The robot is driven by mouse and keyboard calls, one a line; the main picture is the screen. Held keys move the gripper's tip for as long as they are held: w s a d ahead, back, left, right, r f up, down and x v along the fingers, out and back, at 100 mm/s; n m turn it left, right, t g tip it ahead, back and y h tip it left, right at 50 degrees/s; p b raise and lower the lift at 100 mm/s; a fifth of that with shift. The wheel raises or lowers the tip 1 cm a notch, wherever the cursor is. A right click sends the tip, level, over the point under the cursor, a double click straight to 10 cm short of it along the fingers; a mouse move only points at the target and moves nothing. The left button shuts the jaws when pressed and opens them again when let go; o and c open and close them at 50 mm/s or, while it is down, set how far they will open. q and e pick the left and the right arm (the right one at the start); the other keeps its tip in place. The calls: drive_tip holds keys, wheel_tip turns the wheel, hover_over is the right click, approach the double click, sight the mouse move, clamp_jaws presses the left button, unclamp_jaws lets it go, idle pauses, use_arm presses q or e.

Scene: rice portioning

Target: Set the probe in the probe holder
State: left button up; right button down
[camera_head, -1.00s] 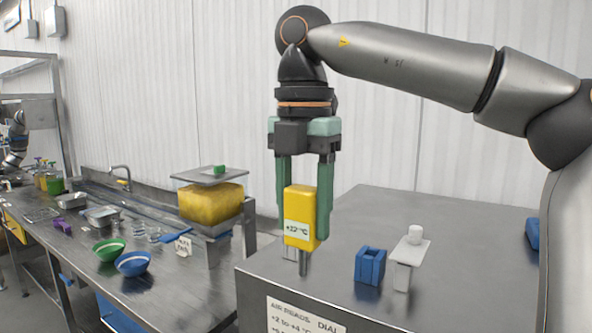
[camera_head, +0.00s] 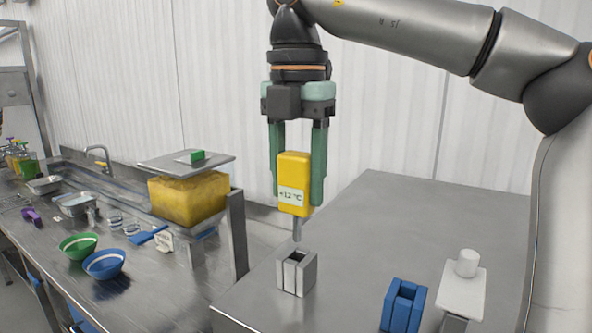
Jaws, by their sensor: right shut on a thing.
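The probe (camera_head: 294,182) is yellow with a white label reading about +12 °C and a grey metal tip pointing down. My right gripper (camera_head: 297,190) is shut on its body and holds it upright. The tip is close above a grey slotted block (camera_head: 297,272) on the steel cabinet top; I cannot tell if they touch. A blue slotted block (camera_head: 403,305) stands to the right. Either block could be the probe holder; the frames do not label them. My left gripper is not in view.
A white stand with a white knob (camera_head: 464,285) is right of the blue block. The steel cabinet top (camera_head: 380,225) is clear behind. On the left bench are a yellow block (camera_head: 188,197) under a metal plate, a green bowl (camera_head: 79,246) and a blue bowl (camera_head: 104,264).

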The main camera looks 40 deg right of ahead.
sight(297, 221)
drive_tip(key=shift+s+f, duration=0.1)
drive_tip(key=shift+f, duration=0.95)
wheel_tip(297, 221, down, 3)
drive_tip(key=shift+r+b, duration=0.2)
drive_tip(key=shift+b, duration=0.25)
drive_tip(key=shift+f+b, duration=0.4)
drive_tip(key=shift+f, duration=0.2)
drive_tip(key=shift+r, duration=0.15)
drive_tip(key=shift+f, duration=0.7)
idle(0.8)
unclamp_jaws()
idle(0.3)
